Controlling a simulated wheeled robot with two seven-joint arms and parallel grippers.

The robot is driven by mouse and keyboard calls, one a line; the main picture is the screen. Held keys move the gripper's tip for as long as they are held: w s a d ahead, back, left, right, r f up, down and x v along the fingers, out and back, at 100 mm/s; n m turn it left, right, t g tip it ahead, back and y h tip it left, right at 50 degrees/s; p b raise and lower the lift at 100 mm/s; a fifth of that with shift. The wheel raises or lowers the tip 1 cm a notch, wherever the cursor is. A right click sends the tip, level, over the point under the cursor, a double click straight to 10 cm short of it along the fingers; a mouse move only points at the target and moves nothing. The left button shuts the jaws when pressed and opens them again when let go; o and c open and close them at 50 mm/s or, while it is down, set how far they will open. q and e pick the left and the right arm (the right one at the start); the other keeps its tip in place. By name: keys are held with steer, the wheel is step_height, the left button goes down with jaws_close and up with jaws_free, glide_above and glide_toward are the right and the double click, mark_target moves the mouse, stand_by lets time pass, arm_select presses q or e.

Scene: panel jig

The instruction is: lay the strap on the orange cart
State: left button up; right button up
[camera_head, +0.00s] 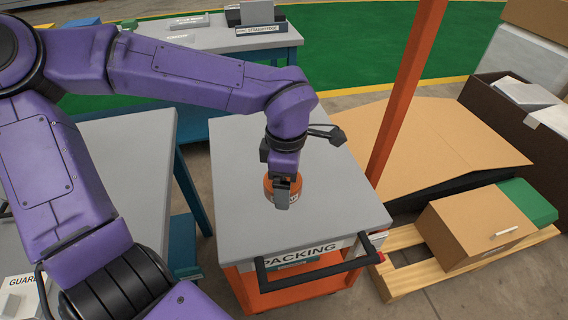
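The orange cart (225,168) has a grey top, an orange frame, a black handle and a "PACKING" label on its front edge. A small round orange item with a pale label, seemingly the coiled strap (269,190), is at the middle of the cart top and looks to rest on it. My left gripper (283,196) points down at this item, with one grey finger in front of it. The other finger is hidden, so I cannot tell whether the grip is closed on it. My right gripper is not in view.
An orange post (405,95) rises beside the cart's right edge. A pallet (400,278) with a cardboard box (475,228) stands to the right. A grey table (130,150) is on the left, and another table (225,42) stands behind. The cart top around the item is clear.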

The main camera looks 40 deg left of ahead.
arm_select(q)
steer(key=shift+s+n, duration=0.25)
steer(key=shift+n, duration=0.45)
steer(key=shift+w+a+f+b, duration=0.4)
steer(key=shift+w+f+b, duration=0.1)
steer(key=shift+w, duration=0.15)
steer(key=shift+w+a+f+b, duration=0.35)
steer(key=shift+w+a+b, duration=0.1)
steer(key=shift+w, duration=0.15)
steer(key=w+a+f, duration=0.1)
steer(key=w+f, duration=0.1)
steer(key=w, duration=0.1)
steer(key=w+a+f, duration=0.2)
steer(key=w+f, duration=0.1)
steer(key=w+a+f, duration=0.1)
steer(key=w+f, duration=0.2)
steer(key=w, duration=0.1)
steer(key=shift+a+f, duration=0.15)
steer(key=shift+f, duration=1.45)
steer(key=shift+f, duration=0.1)
steer(key=o, duration=0.9)
steer(key=shift+f, duration=0.1)
step_height(320, 180, up, 12)
steer(key=p, duration=0.1)
steer(key=shift+r, duration=0.2)
